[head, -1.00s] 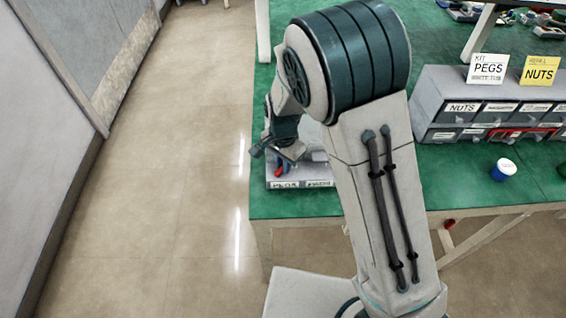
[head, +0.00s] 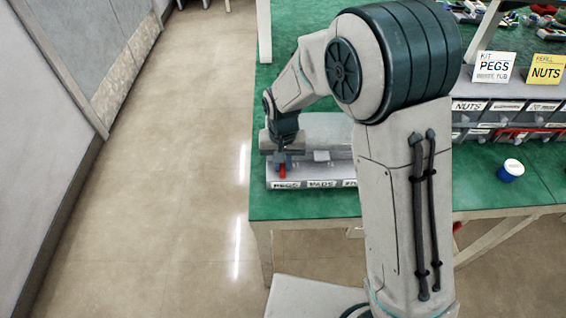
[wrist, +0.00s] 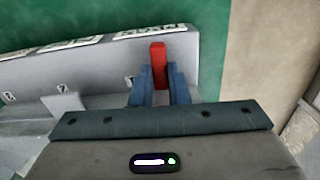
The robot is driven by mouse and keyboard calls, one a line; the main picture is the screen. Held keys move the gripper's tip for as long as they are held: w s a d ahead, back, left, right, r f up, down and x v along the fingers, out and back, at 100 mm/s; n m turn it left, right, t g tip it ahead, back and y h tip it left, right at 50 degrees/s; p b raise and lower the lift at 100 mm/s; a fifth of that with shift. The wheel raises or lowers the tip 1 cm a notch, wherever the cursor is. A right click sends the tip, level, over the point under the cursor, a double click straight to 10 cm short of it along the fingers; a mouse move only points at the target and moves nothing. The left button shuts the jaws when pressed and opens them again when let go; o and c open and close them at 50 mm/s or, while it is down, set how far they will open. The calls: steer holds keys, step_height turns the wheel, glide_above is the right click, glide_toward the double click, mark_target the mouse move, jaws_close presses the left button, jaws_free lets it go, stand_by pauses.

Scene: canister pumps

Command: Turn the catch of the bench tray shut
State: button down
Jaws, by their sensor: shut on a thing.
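The bench tray (head: 342,176) is a pale grey unit with labels reading PEGS and PADS on its front, at the left end of the green bench. Its red catch (head: 282,171) sits near the left end, above the PEGS label. In the wrist view the red catch (wrist: 158,52) stands between the blue fingers of my gripper (wrist: 158,75). My gripper (head: 282,163) is shut on the catch from above. The right part of the tray is hidden behind my arm in the head view.
The green bench (head: 305,206) ends just left of the tray, with open floor beyond.

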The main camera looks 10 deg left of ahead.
mark_target(283, 166)
steer(key=shift+r+n, duration=0.1)
steer(key=shift+n, duration=0.3)
steer(key=c, duration=1.7)
jaws_free()
step_height(283, 166, up, 14)
steer(key=shift+f, duration=0.1)
steer(key=s+d+r+m+t, duration=0.1)
steer(key=s+d+r, duration=0.1)
steer(key=d, duration=0.5)
steer(key=s+d+r+m, duration=0.1)
steer(key=s+d+r, duration=0.1)
steer(key=d, duration=0.5)
steer(key=shift+m+t, duration=0.6)
steer(key=shift+t, duration=0.3)
steer(key=s+d, duration=0.3)
steer(key=s+d+f, duration=0.1)
steer(key=s+d, duration=0.7)
steer(key=shift+d+f, duration=0.2)
steer(key=shift+d, duration=0.05)
